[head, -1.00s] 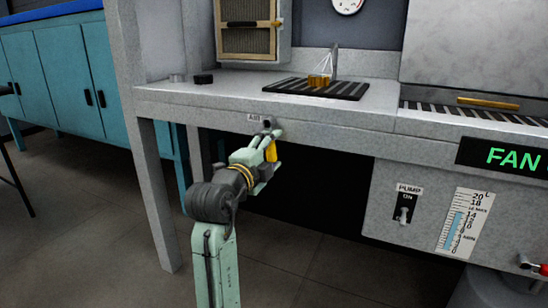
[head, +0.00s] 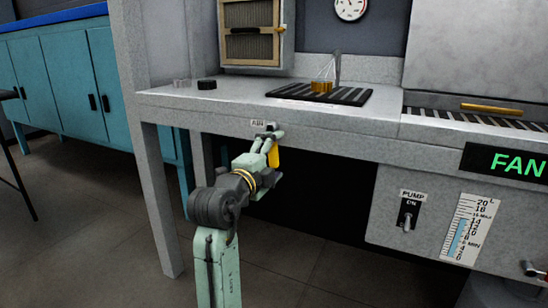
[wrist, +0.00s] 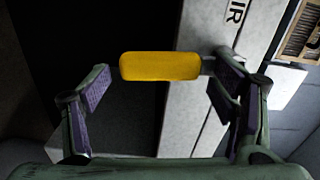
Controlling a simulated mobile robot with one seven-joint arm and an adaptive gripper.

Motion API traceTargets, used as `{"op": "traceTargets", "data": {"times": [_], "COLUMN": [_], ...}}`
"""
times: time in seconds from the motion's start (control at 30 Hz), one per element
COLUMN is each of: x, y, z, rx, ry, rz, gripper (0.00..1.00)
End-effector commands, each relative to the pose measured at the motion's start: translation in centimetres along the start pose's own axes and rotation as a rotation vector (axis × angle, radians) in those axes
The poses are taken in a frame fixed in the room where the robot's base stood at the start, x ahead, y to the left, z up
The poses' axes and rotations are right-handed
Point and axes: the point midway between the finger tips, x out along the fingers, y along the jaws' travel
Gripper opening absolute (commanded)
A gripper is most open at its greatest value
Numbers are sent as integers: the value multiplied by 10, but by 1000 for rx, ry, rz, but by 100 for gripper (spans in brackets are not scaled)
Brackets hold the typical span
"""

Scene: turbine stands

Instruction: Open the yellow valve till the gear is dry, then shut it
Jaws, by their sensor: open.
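The yellow valve handle (head: 274,157) hangs straight down under the AIR label (head: 258,123) on the bench's front edge. In the wrist view the yellow handle (wrist: 160,66) lies between and slightly beyond the fingers. My gripper (head: 267,143) is open at the valve; in the wrist view both fingers (wrist: 164,85) stand apart from the handle's ends. The brass-coloured gear (head: 321,86) sits on the black ribbed mat (head: 357,97). Thin white lines fan down to it from above, below an upright grey nozzle (head: 338,66). Whether the gear is wet cannot be told.
A black puck (head: 207,85) and a small clear piece stand left on the bench top (head: 235,91). A pump switch (head: 408,217) and a level scale (head: 466,229) are on the right front panel. Under the bench is dark open space.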

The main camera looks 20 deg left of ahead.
Motion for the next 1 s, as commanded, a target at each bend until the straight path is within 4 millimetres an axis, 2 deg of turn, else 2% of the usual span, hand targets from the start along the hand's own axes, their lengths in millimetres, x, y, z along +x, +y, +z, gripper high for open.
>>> {"op": "traceTargets", "data": {"times": [0.17, 0.27, 0.7, 0.83, 1.0], "x": [-2, -12, -99, -113, -120], "y": [0, 0, 0, 0, 0], "z": [0, 1, 1, 1, 0], "rx": [0, -1, 0, -1, 0], "ry": [-1, -2, -3, -2, 0], "rz": [0, -1, -1, -1, 0], "gripper": [78, 78, 78, 78, 78]}}
